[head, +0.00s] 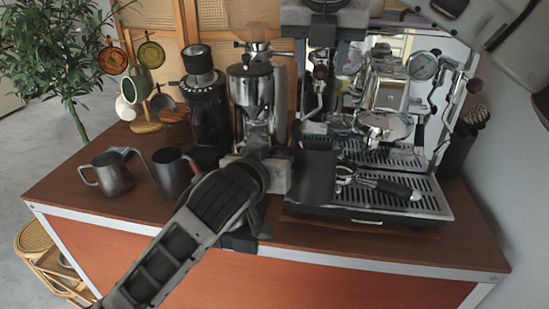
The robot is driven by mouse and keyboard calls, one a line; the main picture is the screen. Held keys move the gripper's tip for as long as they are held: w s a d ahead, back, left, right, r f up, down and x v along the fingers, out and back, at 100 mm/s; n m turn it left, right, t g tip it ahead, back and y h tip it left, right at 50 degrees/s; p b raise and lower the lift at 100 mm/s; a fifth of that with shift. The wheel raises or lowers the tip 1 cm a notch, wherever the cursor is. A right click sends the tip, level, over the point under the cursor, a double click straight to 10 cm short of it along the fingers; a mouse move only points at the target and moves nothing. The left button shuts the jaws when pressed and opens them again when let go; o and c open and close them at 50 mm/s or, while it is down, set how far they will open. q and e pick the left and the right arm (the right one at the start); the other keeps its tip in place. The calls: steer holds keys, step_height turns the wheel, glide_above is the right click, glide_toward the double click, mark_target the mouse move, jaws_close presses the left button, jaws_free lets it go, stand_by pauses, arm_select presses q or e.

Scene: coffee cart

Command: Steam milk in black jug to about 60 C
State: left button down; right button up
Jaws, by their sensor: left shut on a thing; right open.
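The black jug (315,175) is upright at the left end of the espresso machine's drip tray, at its front. My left gripper (286,172) is shut on it from the left; the fingers are largely hidden. The thin steel steam wand (318,108) comes down above the jug. I cannot tell how deep its tip is, and the milk is hidden. My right gripper (323,56) hangs at the upper left of the machine, open, close to the dark wooden steam knob (320,72). I cannot tell whether it touches the knob.
A portafilter (385,186) lies on the drip tray (435,205), right of the jug. Grinders (207,110) stand left of the machine. A steel jug (112,174) and a dark jug (172,172) stand at the left, near a mug tree (147,127). The counter's front right (460,250) is clear.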

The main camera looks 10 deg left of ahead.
steer(key=shift+x, duration=1.45)
steer(key=shift+c, duration=0.3)
steer(key=c, duration=0.8)
steer(key=shift+o, duration=0.2)
